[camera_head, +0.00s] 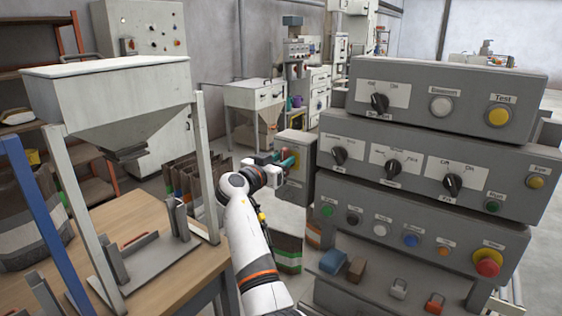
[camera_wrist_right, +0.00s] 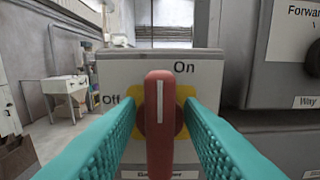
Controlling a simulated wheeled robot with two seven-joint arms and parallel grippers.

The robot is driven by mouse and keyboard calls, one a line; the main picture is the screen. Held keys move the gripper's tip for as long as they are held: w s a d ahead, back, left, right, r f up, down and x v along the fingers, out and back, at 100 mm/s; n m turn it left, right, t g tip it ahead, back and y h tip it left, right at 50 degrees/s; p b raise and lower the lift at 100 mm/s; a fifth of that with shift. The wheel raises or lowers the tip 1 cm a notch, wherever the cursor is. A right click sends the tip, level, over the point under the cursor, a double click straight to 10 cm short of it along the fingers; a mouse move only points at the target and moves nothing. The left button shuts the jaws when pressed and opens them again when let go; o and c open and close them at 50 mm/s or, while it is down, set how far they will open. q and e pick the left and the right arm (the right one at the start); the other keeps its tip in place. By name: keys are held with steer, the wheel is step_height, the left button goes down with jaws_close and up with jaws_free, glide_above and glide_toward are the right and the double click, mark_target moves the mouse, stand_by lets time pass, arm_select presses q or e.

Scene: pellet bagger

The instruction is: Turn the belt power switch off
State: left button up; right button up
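The belt power switch is a red rotary handle (camera_wrist_right: 160,125) with a white line, on a yellow plate on the front of a small grey box (camera_wrist_right: 205,72). In the right wrist view the handle stands upright, its line pointing up beside the "On" label; "Off" is at its left. My right gripper (camera_wrist_right: 159,108) has its teal fingers on either side of the handle, with gaps visible on both sides. The box also shows in the head view (camera_head: 301,148), with the right gripper (camera_head: 284,158) at its front left. My left gripper is not in view.
A grey stacked control panel (camera_head: 420,170) with several knobs and buttons stands right of the box. A hopper (camera_head: 110,95) on a frame stands over a wooden table (camera_head: 150,225) at left.

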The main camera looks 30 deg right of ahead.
steer(key=shift+n, duration=0.3)
steer(key=n+b, duration=0.1)
steer(key=n, duration=0.1)
steer(key=shift+w+n, duration=0.2)
steer(key=shift+n, duration=0.2)
steer(key=shift+w+a+n, duration=0.1)
steer(key=shift+n, duration=0.9)
steer(key=shift+w+a+f+n+p, duration=0.15)
steer(key=shift+n+p, duration=0.75)
steer(key=shift+n, duration=1.15)
steer(key=shift+w+d+f+n+p, duration=0.15)
steer(key=shift+n+p, duration=0.7)
steer(key=shift+n, duration=1.25)
steer(key=shift+a+f+n+p, duration=0.2)
steer(key=shift+n+p, duration=0.7)
steer(key=shift+n, duration=1.15)
steer(key=shift+f, duration=0.1)
steer(key=o, duration=0.6)
